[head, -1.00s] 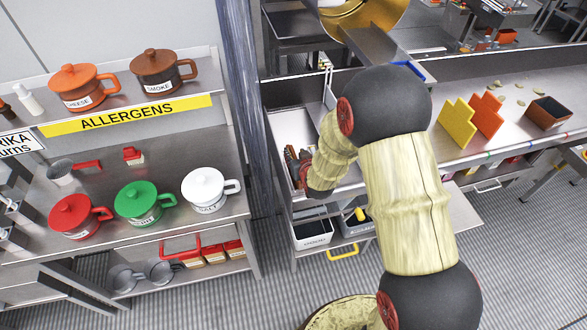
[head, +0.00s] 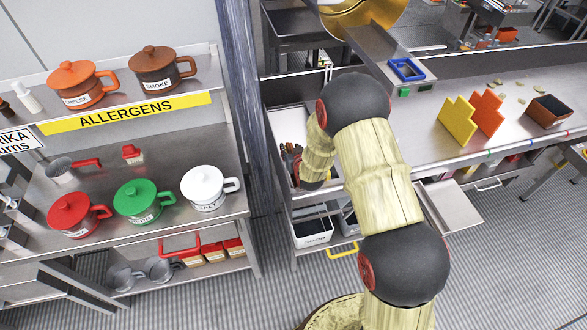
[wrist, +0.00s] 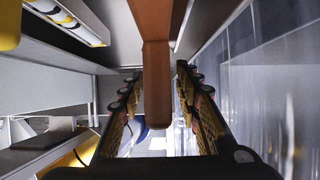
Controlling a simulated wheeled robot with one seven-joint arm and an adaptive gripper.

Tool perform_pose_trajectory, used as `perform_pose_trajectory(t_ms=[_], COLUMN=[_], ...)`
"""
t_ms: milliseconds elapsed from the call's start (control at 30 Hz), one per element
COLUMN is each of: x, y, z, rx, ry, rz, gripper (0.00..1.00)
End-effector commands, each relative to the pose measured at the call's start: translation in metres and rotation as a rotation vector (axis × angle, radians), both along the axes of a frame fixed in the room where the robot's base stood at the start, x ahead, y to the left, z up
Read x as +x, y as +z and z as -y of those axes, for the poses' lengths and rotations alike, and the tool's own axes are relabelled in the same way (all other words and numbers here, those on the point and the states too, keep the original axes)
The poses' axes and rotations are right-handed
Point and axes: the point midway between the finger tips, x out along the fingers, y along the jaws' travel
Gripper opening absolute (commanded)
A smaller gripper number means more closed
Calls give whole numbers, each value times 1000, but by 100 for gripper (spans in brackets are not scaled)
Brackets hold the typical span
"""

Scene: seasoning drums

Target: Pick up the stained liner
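I cannot pick out a stained liner for certain in either view. In the wrist view my gripper (wrist: 157,72) is open, with its two dark, yellow-patterned fingers apart. A brown-orange piece (wrist: 158,100), wide at the top and narrowing to a blunt strip, shows between the fingers; gaps seem to remain on both sides of it. What it belongs to is cut off by the top edge. In the head view my gripper (head: 294,167) is low in the steel bay left of my arm, small and partly hidden.
The steel bay (head: 283,122) has close walls around my gripper. A grey post (head: 246,110) stands left of it, then shelves with lidded mugs such as the white one (head: 208,188). On the right counter stand yellow (head: 457,121) and orange (head: 487,112) plates and a brown box (head: 549,110).

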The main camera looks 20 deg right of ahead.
Motion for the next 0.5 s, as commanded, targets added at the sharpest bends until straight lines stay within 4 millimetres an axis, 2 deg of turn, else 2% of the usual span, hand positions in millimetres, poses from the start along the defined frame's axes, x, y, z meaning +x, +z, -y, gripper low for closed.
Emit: perform_pose_trajectory(t_ms=[200,500], x=[0,0], y=[0,0], z=[0,0], rx=[0,0], ry=[0,0], rz=[-1,-1], gripper=[33,16])
